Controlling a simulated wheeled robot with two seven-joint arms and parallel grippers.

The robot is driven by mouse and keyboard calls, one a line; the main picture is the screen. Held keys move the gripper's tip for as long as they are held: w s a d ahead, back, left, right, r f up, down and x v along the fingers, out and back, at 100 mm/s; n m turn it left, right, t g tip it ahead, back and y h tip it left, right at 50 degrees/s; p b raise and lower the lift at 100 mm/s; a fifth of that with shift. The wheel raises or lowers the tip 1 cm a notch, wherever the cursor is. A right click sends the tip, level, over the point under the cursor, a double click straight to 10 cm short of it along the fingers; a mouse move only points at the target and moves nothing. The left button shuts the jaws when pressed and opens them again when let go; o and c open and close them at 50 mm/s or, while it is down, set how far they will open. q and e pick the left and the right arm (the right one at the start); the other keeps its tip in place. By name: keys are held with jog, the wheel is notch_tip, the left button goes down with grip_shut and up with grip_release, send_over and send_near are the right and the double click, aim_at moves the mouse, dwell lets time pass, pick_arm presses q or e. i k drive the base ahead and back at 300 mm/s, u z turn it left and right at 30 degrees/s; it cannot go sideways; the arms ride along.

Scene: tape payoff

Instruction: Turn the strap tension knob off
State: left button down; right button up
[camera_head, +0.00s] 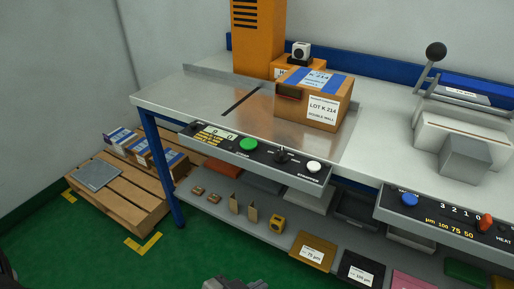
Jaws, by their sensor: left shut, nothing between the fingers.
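The strapper's control panel (262,160) runs along the front edge of the bench. It carries a small display, a green button (248,145), a black knob (282,156) and a white button (314,167). The black knob appears to be the strap tension knob; its labels and exact setting are too small to read. My left gripper (235,284) shows only partly at the bottom edge, shut and empty, well below the panel and apart from it. My right gripper is not in view.
A taped carton (321,108) sits on the metal bench top behind the panel. A second panel at right has a blue knob (410,200) and an orange knob (486,222). Parts lie on the lower shelf. A pallet (118,196) stands at left; green floor in front is clear.

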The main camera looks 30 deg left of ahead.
aim_at(281, 158)
jog(key=u, duration=0.1)
jog(key=k, duration=0.45)
jog(key=u, duration=1.45)
jog(key=i, duration=1.05)
jog(key=z, duration=0.55)
